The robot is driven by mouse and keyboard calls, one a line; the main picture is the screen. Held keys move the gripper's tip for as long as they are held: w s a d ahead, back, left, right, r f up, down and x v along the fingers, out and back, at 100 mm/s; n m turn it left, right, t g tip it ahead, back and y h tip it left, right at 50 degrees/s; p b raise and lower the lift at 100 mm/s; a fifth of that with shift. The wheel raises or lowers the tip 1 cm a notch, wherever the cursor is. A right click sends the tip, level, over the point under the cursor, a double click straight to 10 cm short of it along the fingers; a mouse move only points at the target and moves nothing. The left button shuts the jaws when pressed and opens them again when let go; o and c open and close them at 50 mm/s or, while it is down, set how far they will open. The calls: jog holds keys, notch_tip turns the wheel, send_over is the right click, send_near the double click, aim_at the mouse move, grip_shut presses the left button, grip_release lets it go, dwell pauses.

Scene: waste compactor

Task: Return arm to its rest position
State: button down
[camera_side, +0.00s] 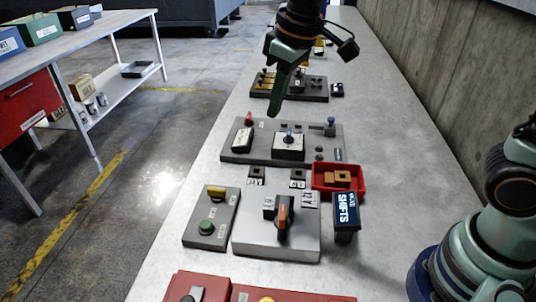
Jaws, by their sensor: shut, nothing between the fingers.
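My gripper (279,88) hangs from the top of the side view, pointing down. Its green fingers are together with nothing between them. It is in the air above the bench, in the picture just above the grey panel (229,157) with a blue-topped knob and a red-topped lever. My arm rises out of the frame at the top. At the lower right stands a rounded green and dark part of my own arm and its base (500,225).
The grey bench (400,140) carries several control panels, a red tray (318,187) with an orange-brown piece and a dark "SHIFTS" display (346,212). A concrete wall (470,60) bounds the right. A side table (100,25) with boxes stands left.

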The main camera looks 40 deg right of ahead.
jog(key=s+d+m+t+h, duration=0.1)
jog(key=s+d+m, duration=0.3)
jog(key=s+d, duration=0.5)
jog(key=d+f+t, duration=0.1)
jog(key=d, duration=0.3)
jog(key=shift+s+d+m+t, duration=0.25)
jog(key=shift+s+m+t, duration=0.15)
jog(key=shift+r, duration=0.1)
dwell(0.4)
